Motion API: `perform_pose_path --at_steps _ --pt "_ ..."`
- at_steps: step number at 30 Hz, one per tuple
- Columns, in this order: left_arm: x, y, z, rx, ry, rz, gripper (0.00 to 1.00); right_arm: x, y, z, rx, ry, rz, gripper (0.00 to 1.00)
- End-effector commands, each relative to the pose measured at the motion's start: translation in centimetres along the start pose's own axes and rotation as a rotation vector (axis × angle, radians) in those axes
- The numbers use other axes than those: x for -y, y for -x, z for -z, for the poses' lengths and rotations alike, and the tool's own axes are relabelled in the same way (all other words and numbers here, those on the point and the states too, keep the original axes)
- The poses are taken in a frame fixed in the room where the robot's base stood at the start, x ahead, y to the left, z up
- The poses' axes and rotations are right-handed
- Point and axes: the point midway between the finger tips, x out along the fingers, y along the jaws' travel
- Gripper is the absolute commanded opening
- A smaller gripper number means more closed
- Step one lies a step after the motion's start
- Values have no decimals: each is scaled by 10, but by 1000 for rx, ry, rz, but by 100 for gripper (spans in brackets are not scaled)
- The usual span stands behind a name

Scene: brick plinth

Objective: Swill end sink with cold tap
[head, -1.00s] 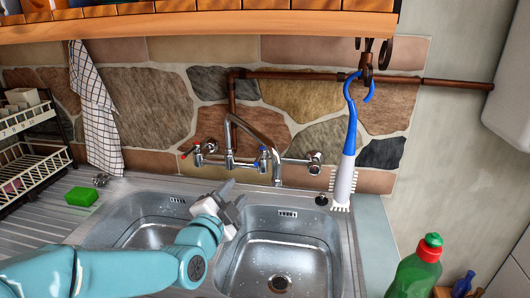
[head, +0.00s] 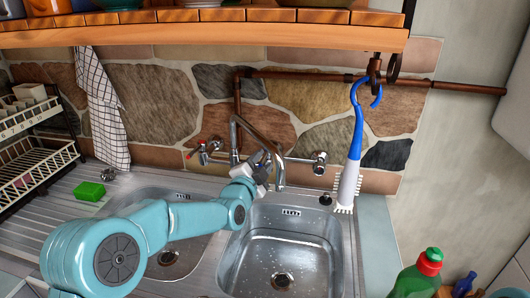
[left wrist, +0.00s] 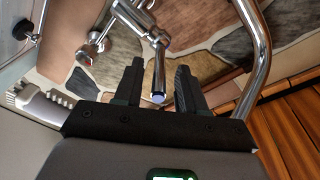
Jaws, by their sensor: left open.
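The chrome mixer tap (head: 235,137) is fixed to the stone wall behind the sinks. Its curved spout (head: 279,172) hangs over the back edge of the right basin (head: 305,258), which looks empty and wet. My left gripper (head: 264,165) is at the tap beside the spout and hides the cold side in the head view. In the left wrist view my left gripper (left wrist: 159,70) is open, with the blue-ended cold tap lever (left wrist: 158,82) between its fingers. I cannot tell whether they touch it. The red-marked hot lever (head: 192,153) is further left. My right gripper is not in view.
A blue and white brush (head: 349,175) hangs from the pipe at the right. A green sponge (head: 89,191) lies on the drainer, near a dish rack (head: 35,150) and checked towel (head: 103,115). A green bottle (head: 415,278) stands front right. A wooden shelf (head: 200,37) overhangs the tap.

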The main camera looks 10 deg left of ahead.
Motion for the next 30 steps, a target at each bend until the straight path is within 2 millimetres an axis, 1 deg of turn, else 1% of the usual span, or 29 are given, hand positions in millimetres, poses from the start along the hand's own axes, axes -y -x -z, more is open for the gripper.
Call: perform_pose_path --at_steps 1,3,6,10,16,17,18,20,21,30 --pt "1 -8 1 1 0 -1 40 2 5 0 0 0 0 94" --pt "0 -17 1 1 0 -1 40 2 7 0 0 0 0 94" --pt "0 -25 0 1 0 -1 40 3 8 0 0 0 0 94" --pt "0 -30 0 0 0 0 40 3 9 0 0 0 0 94" --pt "0 -30 0 0 0 0 40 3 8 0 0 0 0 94" --pt "0 -30 0 0 0 0 37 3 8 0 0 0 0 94" --pt "0 -30 0 0 0 -1 24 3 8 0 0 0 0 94" --pt "0 -30 0 0 0 -1 4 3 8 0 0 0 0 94" --pt "0 -30 -1 1 0 -1 0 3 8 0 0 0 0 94" --pt "-2 -30 1 14 2 12 0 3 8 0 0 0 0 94"
